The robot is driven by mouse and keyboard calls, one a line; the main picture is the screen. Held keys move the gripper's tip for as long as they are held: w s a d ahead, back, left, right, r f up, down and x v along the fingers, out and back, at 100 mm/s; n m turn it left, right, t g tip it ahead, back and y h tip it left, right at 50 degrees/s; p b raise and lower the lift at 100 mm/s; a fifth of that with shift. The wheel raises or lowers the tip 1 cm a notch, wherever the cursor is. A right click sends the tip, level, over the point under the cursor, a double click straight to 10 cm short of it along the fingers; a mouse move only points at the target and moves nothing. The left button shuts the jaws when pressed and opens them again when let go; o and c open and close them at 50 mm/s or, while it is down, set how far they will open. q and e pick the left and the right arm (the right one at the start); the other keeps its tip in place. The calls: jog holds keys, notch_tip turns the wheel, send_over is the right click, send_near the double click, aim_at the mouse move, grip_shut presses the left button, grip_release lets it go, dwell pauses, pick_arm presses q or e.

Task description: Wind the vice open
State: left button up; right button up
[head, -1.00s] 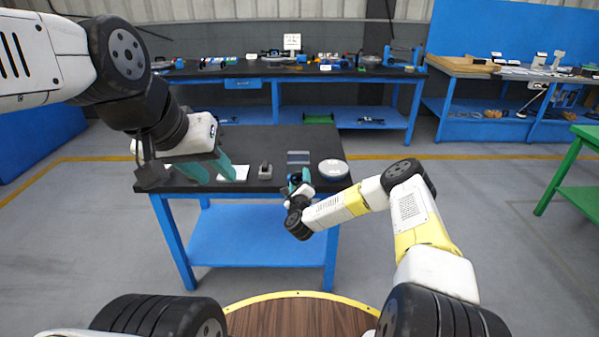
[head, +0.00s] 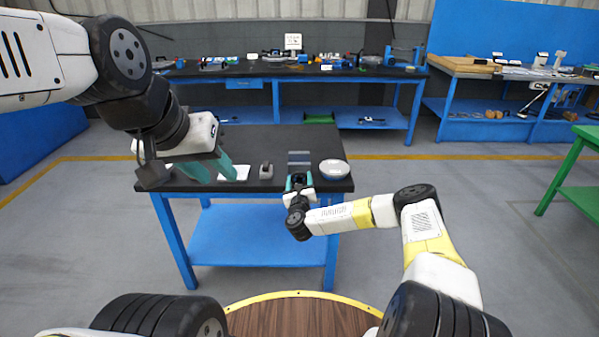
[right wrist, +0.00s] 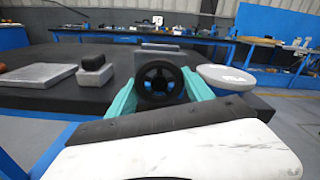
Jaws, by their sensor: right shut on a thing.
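The vice (head: 299,157) is a grey block near the right part of the dark-topped table. Its black handwheel (right wrist: 159,84) faces me at the table's front edge in the right wrist view, with the grey vice body (right wrist: 155,56) behind it. My right gripper (head: 298,181) is at the handwheel. Its teal fingers (right wrist: 160,90) are on either side of the wheel's rim and shut on it. My left gripper (head: 208,170) hangs over the left part of the table, with its teal fingers apart and nothing seen between them.
A round white-topped item (head: 334,169) stands right of the vice. A small dark block (head: 266,171) and a pale flat plate (head: 234,173) lie to its left. A cluttered workbench (head: 290,70) stands behind, with clear floor between.

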jog(key=shift+s+a+r, duration=0.1)
jog(key=shift+a, duration=0.15)
jog(key=o, duration=1.4)
jog(key=shift+c, duration=0.2)
jog(key=shift+d, duration=0.1)
jog(key=s, duration=0.7)
jog(key=shift+s, duration=0.35)
